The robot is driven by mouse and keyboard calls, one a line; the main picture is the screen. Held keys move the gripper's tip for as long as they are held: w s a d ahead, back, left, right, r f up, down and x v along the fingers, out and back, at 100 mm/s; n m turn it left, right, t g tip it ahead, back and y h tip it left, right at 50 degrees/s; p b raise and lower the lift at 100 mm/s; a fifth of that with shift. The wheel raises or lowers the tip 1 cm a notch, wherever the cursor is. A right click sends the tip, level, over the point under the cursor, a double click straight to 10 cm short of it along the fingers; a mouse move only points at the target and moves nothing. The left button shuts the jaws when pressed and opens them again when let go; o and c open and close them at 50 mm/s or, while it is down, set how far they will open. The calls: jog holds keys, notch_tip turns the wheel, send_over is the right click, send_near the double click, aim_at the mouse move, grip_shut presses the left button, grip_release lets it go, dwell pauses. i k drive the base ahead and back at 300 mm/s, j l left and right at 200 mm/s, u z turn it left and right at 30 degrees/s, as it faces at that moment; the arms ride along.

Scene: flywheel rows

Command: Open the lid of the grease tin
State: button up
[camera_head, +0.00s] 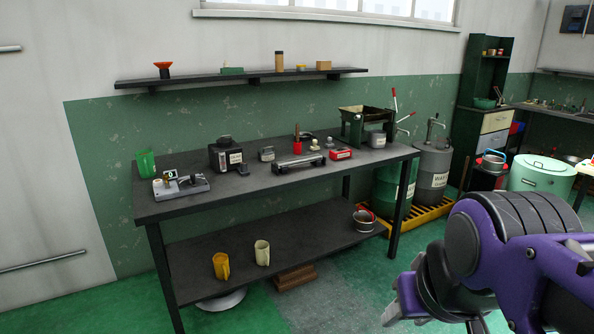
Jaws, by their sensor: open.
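I cannot tell for certain which object is the grease tin, as the labels are too small to read. Candidates on the dark workbench (258,194) are a small red labelled container (341,153) at the right and a grey labelled container (376,139) behind it. I cannot make out a lid on either. My gripper (402,300) is at the lower right, in front of the bench and well apart from everything on it. It is open, with nothing seen between its fingers, though part of it is hidden by my purple arm.
A green cup (146,163), a black labelled box (225,154) and a grey-silver bar-shaped tool (299,163) stand on the bench. A wall shelf (200,80) is above. Drums on a yellow pallet (425,215) stand right of the bench. The floor in front is clear.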

aim_at(266, 150)
jog(key=i, duration=1.15)
jog(key=i+u, duration=0.15)
jog(key=i, duration=0.4)
jog(key=i+l+u, duration=0.15)
jog(key=i, duration=0.4)
